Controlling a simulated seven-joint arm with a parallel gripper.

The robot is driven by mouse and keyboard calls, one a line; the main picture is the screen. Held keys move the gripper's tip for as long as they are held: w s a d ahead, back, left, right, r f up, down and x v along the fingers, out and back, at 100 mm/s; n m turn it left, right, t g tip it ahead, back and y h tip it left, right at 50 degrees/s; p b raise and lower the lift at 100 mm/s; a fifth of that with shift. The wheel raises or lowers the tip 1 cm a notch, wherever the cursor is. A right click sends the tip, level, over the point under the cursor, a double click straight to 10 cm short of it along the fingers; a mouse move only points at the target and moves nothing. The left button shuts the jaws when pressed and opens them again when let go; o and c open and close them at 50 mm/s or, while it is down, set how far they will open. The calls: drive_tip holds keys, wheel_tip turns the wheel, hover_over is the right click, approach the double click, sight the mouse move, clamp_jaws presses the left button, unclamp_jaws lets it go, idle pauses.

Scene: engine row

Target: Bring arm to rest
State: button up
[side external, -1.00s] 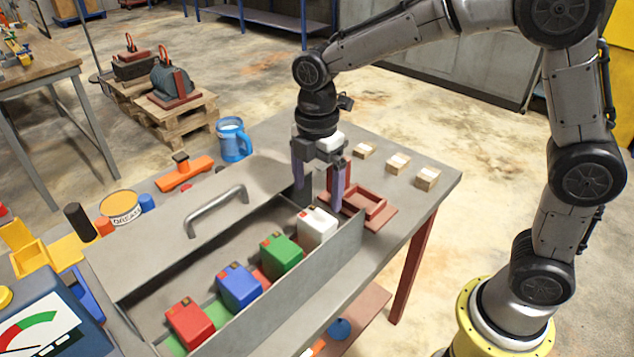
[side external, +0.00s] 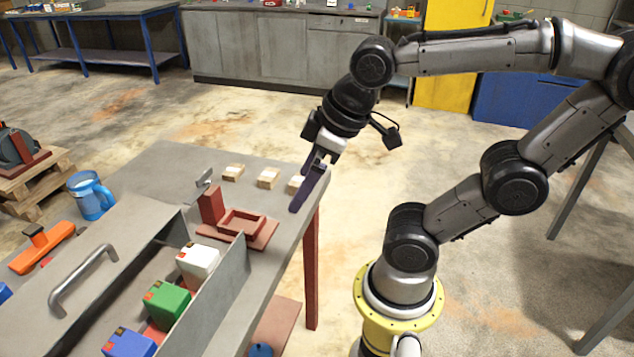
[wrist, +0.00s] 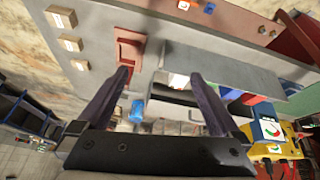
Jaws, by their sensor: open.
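My gripper (side external: 309,186) is open and empty. It hangs in the air at the right edge of the grey table (side external: 160,165), close to the small wooden blocks in the side view. In the wrist view the two purple fingers of my gripper (wrist: 163,85) are spread apart with nothing between them. The white block (side external: 198,262), green block (side external: 167,300) and blue block (side external: 128,342) sit in a row in the metal tray (side external: 236,262), clear of my gripper.
A dark red fixture (side external: 240,226) stands on the table left of my gripper. Several pale wooden blocks (side external: 268,178) lie along the back edge. A blue mug (side external: 91,195) and an orange tool (side external: 42,248) are farther left. Open floor lies behind the table.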

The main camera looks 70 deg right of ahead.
drive_tip(key=shift+s+d+f+m+t, duration=0.15)
drive_tip(key=shift+s+f+m, duration=0.05)
drive_tip(key=shift+s+m, duration=0.3)
drive_tip(key=shift+s+d+f+m+t, duration=0.1)
drive_tip(key=shift+s+f+m+t, duration=0.1)
drive_tip(key=shift+s+m, duration=0.3)
idle(0.7)
